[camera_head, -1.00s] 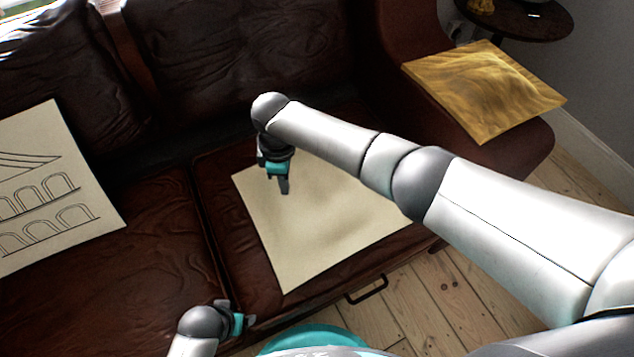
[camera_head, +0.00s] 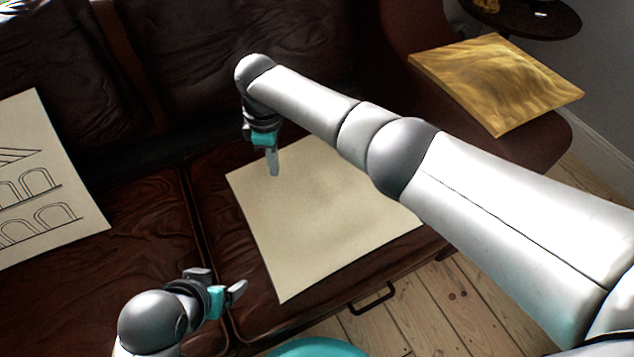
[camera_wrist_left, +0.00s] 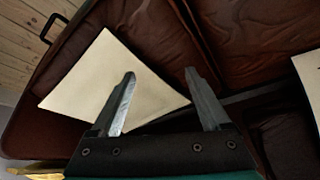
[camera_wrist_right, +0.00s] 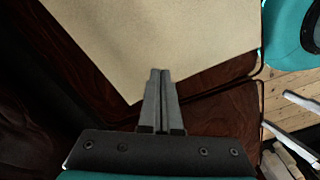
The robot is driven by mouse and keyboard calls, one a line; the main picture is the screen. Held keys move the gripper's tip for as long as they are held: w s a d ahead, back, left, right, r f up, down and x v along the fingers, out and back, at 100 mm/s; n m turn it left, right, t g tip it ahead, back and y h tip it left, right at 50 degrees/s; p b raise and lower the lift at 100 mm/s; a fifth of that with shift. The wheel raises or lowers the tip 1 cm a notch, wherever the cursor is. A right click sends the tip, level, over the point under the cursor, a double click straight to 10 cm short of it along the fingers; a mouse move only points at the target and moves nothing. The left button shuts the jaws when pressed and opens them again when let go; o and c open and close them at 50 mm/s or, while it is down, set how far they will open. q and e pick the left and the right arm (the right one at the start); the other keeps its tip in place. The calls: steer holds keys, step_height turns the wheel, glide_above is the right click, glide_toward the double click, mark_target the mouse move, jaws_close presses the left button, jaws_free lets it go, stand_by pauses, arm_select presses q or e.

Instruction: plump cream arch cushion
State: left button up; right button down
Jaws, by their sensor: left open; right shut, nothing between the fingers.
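The cream cushion with arch drawings (camera_head: 35,190) lies on the left seat of the brown leather sofa, cut off by the head view's left edge. A plain cream cushion (camera_head: 330,230) lies flat on the right seat; it also shows in the left wrist view (camera_wrist_left: 85,75) and the right wrist view (camera_wrist_right: 160,40). My right gripper (camera_head: 274,168) is shut and empty, pointing down at the plain cushion's upper left part; contact cannot be told. My left gripper (camera_head: 225,285) is open and empty, above the seat front, left of the plain cushion and apart from both cushions.
A gold cushion (camera_head: 500,80) lies on the sofa's right armrest. A dark round side table (camera_head: 530,18) stands behind it. Dark back cushions line the sofa (camera_head: 140,250). Bare floorboards (camera_head: 440,305) show in front, at the lower right.

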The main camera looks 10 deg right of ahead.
arm_select(q)
steer(key=w+d+r+t+h+b, duration=0.3)
steer(key=d+r+t+h+b, duration=0.2)
steer(key=d+t, duration=0.5)
steer(key=shift+w+t+b, duration=0.2)
steer(key=shift+t+b, duration=0.2)
steer(key=shift+b, duration=0.35)
arm_select(e)
steer(key=shift+w+a+f, duration=0.1)
steer(key=shift+w+a, duration=0.2)
steer(key=shift+w, duration=0.45)
steer(key=shift+w+a, duration=0.25)
steer(key=shift+w, duration=0.5)
arm_select(q)
steer(key=shift+r, duration=0.1)
arm_select(e)
steer(key=shift+f, duration=1.25)
steer(key=shift+w+f, duration=0.15)
steer(key=shift+f, duration=0.55)
steer(key=shift+f, duration=0.55)
steer(key=shift+r, duration=0.1)
